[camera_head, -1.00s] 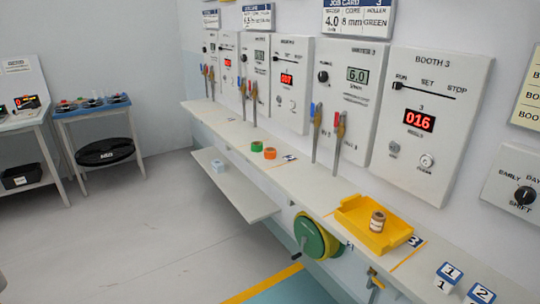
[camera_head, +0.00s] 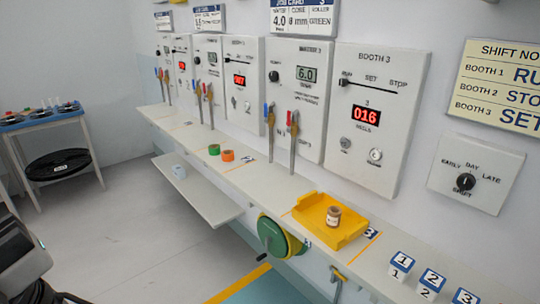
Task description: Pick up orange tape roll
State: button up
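The orange tape roll (camera_head: 227,156) stands on the long white ledge below the wall panels, left of the picture's middle. The green tape roll (camera_head: 214,149) stands just to its left, close beside it. A dark grey and black part of my arm, seemingly with my gripper (camera_head: 62,296), shows at the lower left edge, cut off by the frame. It is far from the orange roll, over the floor side. Its fingertips cannot be made out clearly.
A yellow tray (camera_head: 345,234) with a brown roll (camera_head: 333,216) stands further right on the ledge. Upright levers (camera_head: 293,143) rise behind the ledge. A green wheel (camera_head: 274,238) hangs under the ledge.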

aim_at(227, 154)
jog(key=i+j+z, duration=0.2)
jog(key=j+z, duration=0.2)
jog(key=i+j+z, duration=0.15)
jog(key=j+z, duration=0.3)
jog(key=i+j+z, duration=0.2)
jog(key=j, duration=0.25)
jog(key=j+z, duration=0.15)
jog(key=j, duration=0.3)
jog(key=i+j+z, duration=0.2)
jog(key=j, duration=1.95)
jog(key=i+j, duration=0.1)
jog(key=j, duration=0.3)
jog(key=i+j, duration=0.1)
jog(key=j, duration=0.25)
jog(key=i+l, duration=0.1)
jog(key=i, duration=0.1)
